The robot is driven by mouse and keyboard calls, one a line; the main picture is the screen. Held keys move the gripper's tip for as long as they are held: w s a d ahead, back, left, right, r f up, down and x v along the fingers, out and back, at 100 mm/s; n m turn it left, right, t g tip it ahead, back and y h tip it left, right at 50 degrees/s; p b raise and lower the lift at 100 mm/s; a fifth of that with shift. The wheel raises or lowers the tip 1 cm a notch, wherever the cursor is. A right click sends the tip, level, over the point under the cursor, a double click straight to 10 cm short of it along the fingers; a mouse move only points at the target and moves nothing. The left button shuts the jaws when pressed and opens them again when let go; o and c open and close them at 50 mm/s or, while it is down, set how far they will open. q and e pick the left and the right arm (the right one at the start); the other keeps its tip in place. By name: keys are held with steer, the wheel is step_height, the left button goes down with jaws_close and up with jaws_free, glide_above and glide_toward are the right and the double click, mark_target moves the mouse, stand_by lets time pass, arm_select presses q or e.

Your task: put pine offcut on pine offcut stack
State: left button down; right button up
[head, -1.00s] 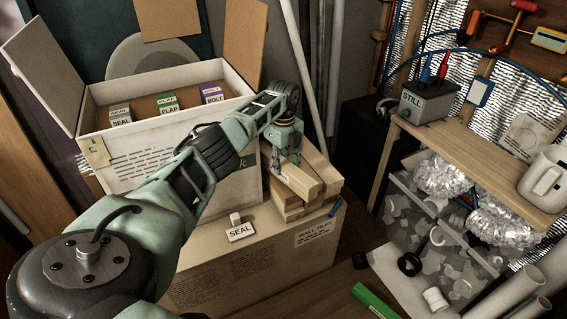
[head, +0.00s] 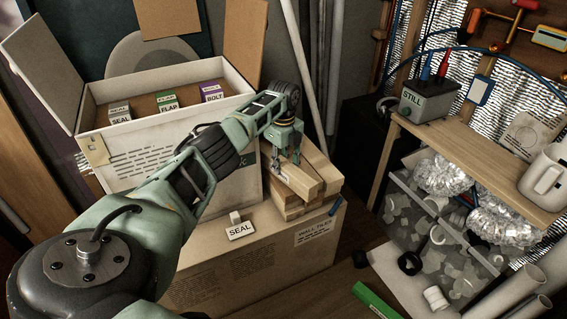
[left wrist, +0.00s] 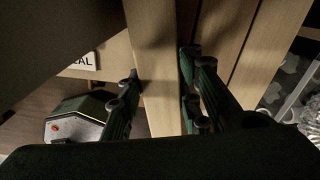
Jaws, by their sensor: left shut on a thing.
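My left gripper (head: 286,168) is shut on a pale pine offcut (head: 301,187), a squared wooden bar. The bar lies along the left side of the top of the pine offcut stack (head: 325,177). I cannot tell whether it rests fully on the pieces below. In the left wrist view the fingers (left wrist: 158,88) stand on both sides of the held offcut (left wrist: 155,45), and other stack boards (left wrist: 222,38) lie just to its right. Part of the stack is hidden behind the gripper and the held bar. My right gripper is not in view.
The stack stands on a cardboard box (head: 240,275). Grey pipes (head: 335,75) lean behind. A wooden shelf (head: 480,165) stands to the right.

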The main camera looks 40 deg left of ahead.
mark_target(283, 162)
arm_select(q)
steer(key=shift+f, duration=0.1)
steer(key=c, duration=1.2)
jaws_free()
step_height(283, 162, up, 12)
steer(key=shift+f, duration=0.1)
